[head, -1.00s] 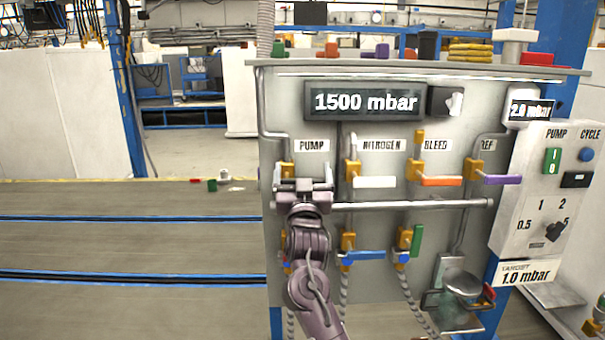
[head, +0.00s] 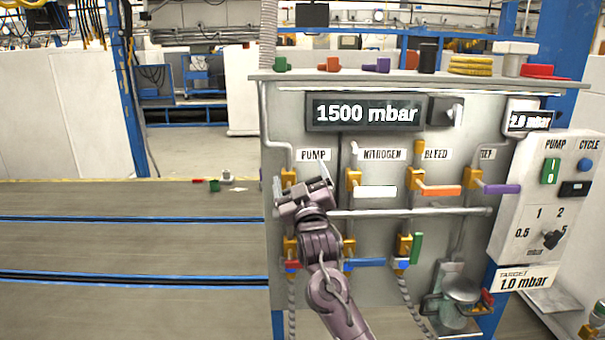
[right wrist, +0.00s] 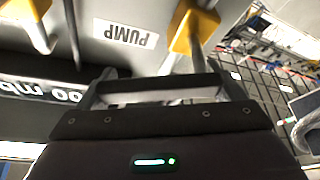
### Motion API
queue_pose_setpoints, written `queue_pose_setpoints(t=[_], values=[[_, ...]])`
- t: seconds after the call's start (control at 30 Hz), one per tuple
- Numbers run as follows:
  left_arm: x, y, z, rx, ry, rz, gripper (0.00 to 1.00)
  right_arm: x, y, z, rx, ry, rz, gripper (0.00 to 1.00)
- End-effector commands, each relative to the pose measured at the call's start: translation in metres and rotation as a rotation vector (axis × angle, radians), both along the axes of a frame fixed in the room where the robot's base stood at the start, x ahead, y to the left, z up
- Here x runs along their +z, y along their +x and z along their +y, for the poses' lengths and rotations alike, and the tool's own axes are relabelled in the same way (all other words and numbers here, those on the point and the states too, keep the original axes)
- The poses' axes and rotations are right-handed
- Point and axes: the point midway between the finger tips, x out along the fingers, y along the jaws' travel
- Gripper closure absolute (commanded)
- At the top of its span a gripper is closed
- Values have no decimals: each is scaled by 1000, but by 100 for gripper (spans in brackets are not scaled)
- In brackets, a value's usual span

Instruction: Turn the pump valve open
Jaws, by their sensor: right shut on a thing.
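The pump valve's yellow body (head: 288,179) is under the PUMP label (head: 313,155) at the left of the panel. My right gripper (head: 303,187) is in front of it, tilted with its right side higher, and shut on the pump valve's handle. The gripper hides most of the handle, so its exact angle is hard to tell. In the right wrist view, the yellow valve body (right wrist: 195,30) is just past the fingers (right wrist: 155,92), beside the upside-down PUMP label (right wrist: 125,33). My left gripper is not in view.
White (head: 375,192), orange (head: 440,190) and purple (head: 502,189) handles stick out to the right of my gripper. A horizontal rail (head: 410,212) crosses the panel just below them. A red handle (head: 293,265) is below my gripper. The display (head: 366,113) reads 1500 mbar.

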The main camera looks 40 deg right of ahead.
Motion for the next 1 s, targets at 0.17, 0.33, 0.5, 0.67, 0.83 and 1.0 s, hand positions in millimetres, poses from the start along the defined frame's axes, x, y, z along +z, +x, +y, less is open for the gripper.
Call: queue_pose_setpoints(t=[0.17,0.33,0.5,0.67,0.83,1.0], values=[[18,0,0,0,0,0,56,7,4,4,0,-132,113,52],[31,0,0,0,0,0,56,10,7,9,0,-255,217,52],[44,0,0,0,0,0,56,11,12,14,0,-379,321,52],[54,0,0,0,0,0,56,12,15,18,0,-496,418,52],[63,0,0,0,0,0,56,11,20,23,1,-615,520,52],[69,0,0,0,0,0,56,9,23,27,0,-719,607,52]])
